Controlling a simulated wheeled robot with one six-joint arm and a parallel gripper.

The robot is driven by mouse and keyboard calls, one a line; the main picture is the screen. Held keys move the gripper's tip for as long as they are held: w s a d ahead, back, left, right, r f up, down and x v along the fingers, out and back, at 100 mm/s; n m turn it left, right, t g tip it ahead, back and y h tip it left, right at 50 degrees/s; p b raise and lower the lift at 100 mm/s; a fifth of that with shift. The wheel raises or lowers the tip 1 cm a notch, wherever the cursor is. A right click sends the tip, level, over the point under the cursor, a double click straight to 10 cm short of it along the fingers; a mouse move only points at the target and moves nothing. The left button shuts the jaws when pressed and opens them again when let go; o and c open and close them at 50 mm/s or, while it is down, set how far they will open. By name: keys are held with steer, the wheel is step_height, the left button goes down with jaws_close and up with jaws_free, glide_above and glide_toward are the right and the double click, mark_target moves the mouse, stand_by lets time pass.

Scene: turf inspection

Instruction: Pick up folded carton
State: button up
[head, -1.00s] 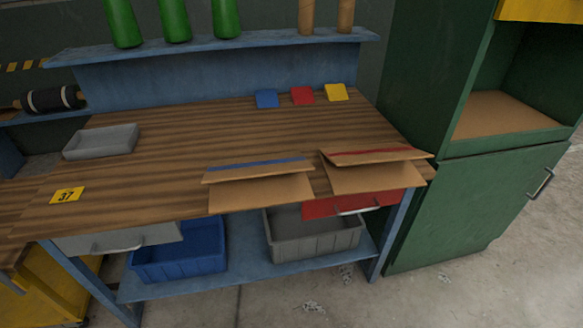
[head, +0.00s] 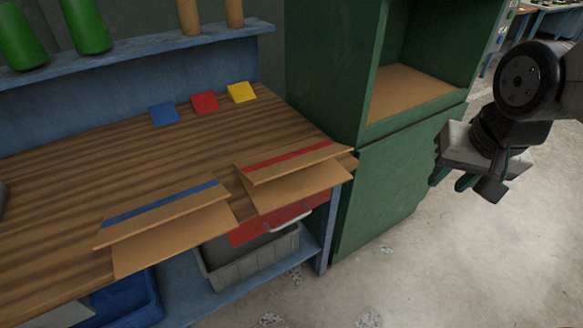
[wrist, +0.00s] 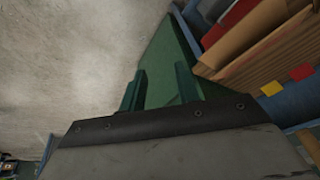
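Two flat folded cartons lie on the wooden bench top, both overhanging its front edge. The blue-striped carton (head: 165,226) is at the left, and the red-striped carton (head: 292,182) is at the right near the bench corner. Brown carton panels (wrist: 250,45) show at the upper right of the wrist view; I cannot tell their stripe. My gripper (head: 466,181) hangs over the floor, right of the bench and apart from both cartons. In the wrist view its two green fingers (wrist: 158,88) stand apart with nothing between them.
A green cabinet (head: 385,180) stands just right of the bench, with an open shelf above. Blue, red and yellow cards (head: 205,102) lie at the bench's back. A red drawer (head: 262,229) and grey bin (head: 248,262) are below the cartons. The floor at right is clear.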

steer(key=w+a+f+m+t, duration=0.2)
steer(key=w+a+f+m, duration=0.15)
steer(key=w, duration=0.55)
steer(key=m+t+y, duration=0.6)
steer(key=y, duration=0.1)
glide_toward(299, 160)
steer(key=shift+x, duration=1.25)
steer(key=x, duration=0.7)
steer(key=shift+w+f, duration=0.1)
steer(key=shift+f, duration=0.15)
jaws_close()
